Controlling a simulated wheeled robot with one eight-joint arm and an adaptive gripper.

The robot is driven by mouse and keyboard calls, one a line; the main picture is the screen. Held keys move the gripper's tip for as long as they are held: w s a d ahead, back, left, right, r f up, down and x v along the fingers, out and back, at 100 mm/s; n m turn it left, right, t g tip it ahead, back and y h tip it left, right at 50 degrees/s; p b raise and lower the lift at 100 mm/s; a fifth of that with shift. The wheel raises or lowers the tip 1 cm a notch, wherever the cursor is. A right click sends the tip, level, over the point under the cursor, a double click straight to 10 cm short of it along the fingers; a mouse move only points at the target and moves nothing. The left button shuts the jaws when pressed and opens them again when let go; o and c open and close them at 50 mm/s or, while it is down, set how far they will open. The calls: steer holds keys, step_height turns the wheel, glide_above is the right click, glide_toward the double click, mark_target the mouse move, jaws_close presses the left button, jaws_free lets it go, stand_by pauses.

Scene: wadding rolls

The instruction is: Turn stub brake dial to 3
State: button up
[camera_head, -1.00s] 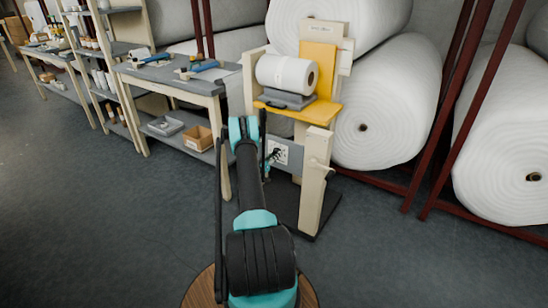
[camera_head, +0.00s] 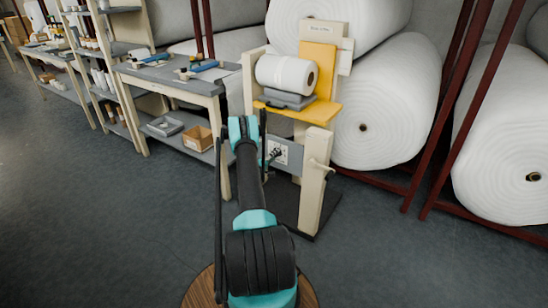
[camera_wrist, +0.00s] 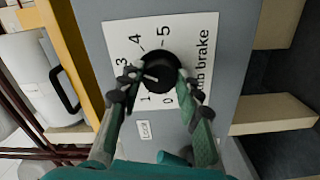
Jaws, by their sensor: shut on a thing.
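The stub brake dial (camera_wrist: 158,74) is a round black knob on a white label plate (camera_wrist: 122,36) in the wrist view. The plate carries the figures 0, 1, 3, 4 and 5 around the knob and partly hidden lettering ending in "brake". A white mark on the knob points left, toward the gap between 1 and 3, where my left finger covers the plate. My gripper (camera_wrist: 157,82) has its two fingers on opposite sides of the knob, shut on it. In the head view the plate (camera_head: 283,151) shows small beside my arm, on the stand's grey panel.
The stand bears a white roll (camera_head: 283,74) above a yellow shelf (camera_head: 318,112). A cream post with a crank handle (camera_head: 320,164) is right of the panel. A workbench (camera_head: 178,82) stands left; large wadding rolls (camera_head: 385,110) lie behind. The floor in front is clear.

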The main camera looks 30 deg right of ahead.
steer(key=shift+n, duration=0.6)
steer(key=o, duration=1.2)
steer(key=shift+c, duration=0.2)
steer(key=shift+r, duration=0.1)
